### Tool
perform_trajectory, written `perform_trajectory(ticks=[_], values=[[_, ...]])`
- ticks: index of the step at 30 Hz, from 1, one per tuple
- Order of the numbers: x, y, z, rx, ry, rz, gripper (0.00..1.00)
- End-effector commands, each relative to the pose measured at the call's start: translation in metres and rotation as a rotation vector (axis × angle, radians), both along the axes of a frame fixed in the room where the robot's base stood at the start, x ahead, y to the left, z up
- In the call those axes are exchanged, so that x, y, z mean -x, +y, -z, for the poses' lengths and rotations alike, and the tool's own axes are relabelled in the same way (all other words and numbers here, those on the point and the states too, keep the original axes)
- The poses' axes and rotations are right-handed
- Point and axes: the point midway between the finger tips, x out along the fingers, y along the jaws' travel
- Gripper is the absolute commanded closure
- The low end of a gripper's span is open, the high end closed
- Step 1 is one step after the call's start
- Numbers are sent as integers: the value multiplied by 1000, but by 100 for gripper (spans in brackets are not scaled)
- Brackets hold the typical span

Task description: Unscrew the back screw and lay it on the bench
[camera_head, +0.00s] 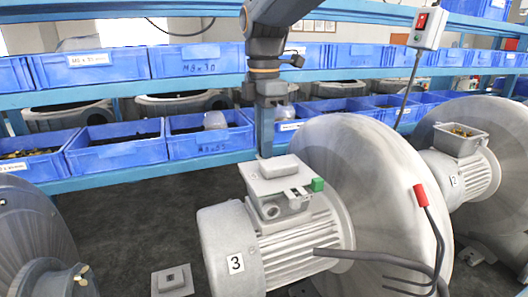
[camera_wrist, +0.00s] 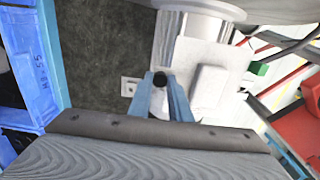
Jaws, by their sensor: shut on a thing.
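The motor marked 3 (camera_head: 270,245) carries a grey terminal box with a raised lid (camera_head: 274,170); the lid also shows in the wrist view (camera_wrist: 208,85). My gripper (camera_head: 266,154) points down at the back of this box, and the lid hides its tips in the head view. In the wrist view my gripper (camera_wrist: 161,84) is shut on a small dark round-ended thing, the back screw (camera_wrist: 160,78).
A small plate with a dark square (camera_head: 172,280) lies there. Blue bins (camera_head: 110,150) line the back. A large round blower housing (camera_head: 375,190) and a red-ended cable (camera_head: 421,196) stand at right.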

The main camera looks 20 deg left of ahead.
Motion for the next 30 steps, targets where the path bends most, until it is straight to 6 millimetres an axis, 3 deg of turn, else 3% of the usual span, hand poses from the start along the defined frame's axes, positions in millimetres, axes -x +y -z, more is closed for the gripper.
perform_trajectory(ticks=[13,23,24,25,30], values=[[0,0,0,0,0,-546,100],[0,0,0,0,0,-621,100],[0,0,0,0,0,-621,81],[0,0,0,0,0,-621,76],[0,0,0,0,0,-620,75]])
